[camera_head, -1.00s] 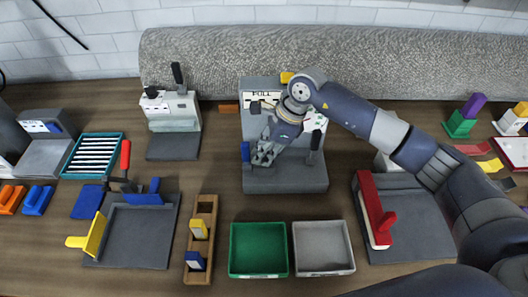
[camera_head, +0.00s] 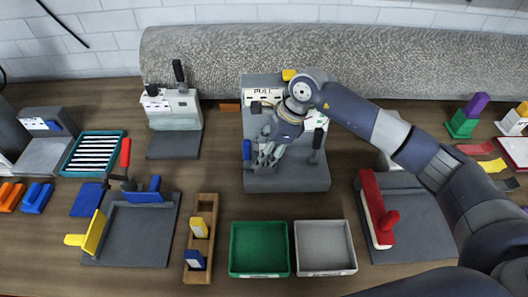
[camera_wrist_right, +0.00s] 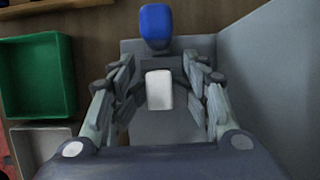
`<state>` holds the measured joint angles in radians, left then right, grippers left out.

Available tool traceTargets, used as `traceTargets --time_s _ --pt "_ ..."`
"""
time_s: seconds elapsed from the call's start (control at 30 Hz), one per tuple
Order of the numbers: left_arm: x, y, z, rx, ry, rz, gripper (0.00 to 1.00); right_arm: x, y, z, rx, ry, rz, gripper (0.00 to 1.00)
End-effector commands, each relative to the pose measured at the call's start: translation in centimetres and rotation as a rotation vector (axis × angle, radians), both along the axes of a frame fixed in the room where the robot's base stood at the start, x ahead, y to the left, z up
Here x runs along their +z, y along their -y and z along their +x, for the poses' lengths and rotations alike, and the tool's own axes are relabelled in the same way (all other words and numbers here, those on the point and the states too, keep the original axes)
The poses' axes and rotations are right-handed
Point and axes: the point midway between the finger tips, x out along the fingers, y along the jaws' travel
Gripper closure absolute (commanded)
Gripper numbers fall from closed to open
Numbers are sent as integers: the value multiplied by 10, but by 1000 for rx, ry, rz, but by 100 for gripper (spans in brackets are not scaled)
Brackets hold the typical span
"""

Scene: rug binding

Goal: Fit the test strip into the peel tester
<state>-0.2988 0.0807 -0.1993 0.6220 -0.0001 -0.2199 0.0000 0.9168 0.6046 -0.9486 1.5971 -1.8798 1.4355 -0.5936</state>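The peel tester (camera_head: 285,181) is a grey stand with a flat base and an upright back marked PULL, at the middle of the table. My right gripper (camera_head: 268,157) reaches down over its base. In the right wrist view my right gripper (camera_wrist_right: 160,85) has its fingers apart, with a small white piece (camera_wrist_right: 159,90) between them. I cannot tell whether this is the test strip, and gaps show on both sides of it. A blue block (camera_head: 247,150) at the tester's left side also shows beyond the fingers in the wrist view (camera_wrist_right: 155,27). My left gripper is out of view.
A green tray (camera_head: 232,262) and a grey tray (camera_head: 352,262) stand in front of the tester. A wooden holder (camera_head: 208,220) with yellow and blue pieces is left of them. A red-handled board (camera_head: 425,225) lies right. A rolled rug (camera_head: 215,60) lies along the back.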

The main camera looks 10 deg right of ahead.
Motion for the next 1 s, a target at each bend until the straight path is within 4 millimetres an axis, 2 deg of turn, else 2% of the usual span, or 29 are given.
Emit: traceTargets --time_s 0.03,0.07,0.27,0.33,0.4,0.7,0.83,1.0 --pt "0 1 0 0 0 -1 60 -8 4 -4 -1 -17 -15 64" --pt "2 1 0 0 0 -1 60 -7 4 -4 -2 -17 -15 64" --pt "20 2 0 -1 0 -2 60 9 4 -4 -1 -16 -14 64" --pt "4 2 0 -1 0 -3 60 17 10 -2 -3 -7 -13 64" --pt "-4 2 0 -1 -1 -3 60 34 16 -3 -2 -3 -11 64" --pt "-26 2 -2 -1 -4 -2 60 97 38 -8 -1 -2 -7 64" --pt "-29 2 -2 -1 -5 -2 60 113 44 -9 -1 -2 -6 64" --pt "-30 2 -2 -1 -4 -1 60 121 46 -10 0 -4 -4 64"
